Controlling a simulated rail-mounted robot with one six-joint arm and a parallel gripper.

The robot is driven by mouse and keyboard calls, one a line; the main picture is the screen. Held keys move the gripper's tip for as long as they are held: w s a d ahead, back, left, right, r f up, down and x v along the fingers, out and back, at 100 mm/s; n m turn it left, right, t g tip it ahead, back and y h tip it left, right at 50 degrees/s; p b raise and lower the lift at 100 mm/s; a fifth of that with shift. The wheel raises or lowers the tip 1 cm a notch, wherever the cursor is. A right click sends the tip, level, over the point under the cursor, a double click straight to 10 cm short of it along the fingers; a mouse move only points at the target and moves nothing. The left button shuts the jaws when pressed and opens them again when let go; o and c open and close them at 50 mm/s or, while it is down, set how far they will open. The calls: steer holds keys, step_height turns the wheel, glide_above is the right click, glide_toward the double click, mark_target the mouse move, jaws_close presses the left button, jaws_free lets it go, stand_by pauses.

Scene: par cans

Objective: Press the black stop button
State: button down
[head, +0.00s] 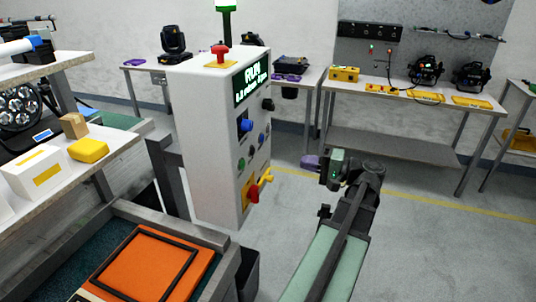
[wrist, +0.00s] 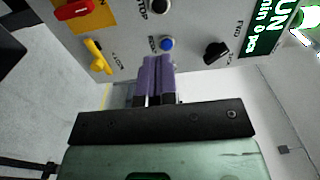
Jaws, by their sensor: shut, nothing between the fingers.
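The black stop button (wrist: 160,5) shows at the top edge of the wrist view, in a pale ring beside a partly cut-off label ending in "TOP". In the head view it is too small to make out surely. It sits on the grey control box (head: 205,140). My gripper (wrist: 153,62) has its purple fingers shut and empty. Their tips appear just below a blue button (wrist: 167,44), not over the black one. In the head view my gripper (head: 311,162) is right of the box, with a visible gap between them.
Near the fingers are a black selector knob (wrist: 217,52), a yellow key-like handle (wrist: 97,55) and a red switch (wrist: 73,8). The box's display (head: 251,79) reads RUN. A red mushroom button (head: 219,54) tops the box. Open floor (head: 420,220) lies right of my arm.

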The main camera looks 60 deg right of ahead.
steer(key=x, duration=1.4)
steer(key=shift+w+a, duration=0.1)
steer(key=shift+w, duration=0.45)
steer(key=shift+r, duration=0.15)
glide_toward(254, 150)
steer(key=v, duration=0.5)
steer(key=shift+s, duration=0.4)
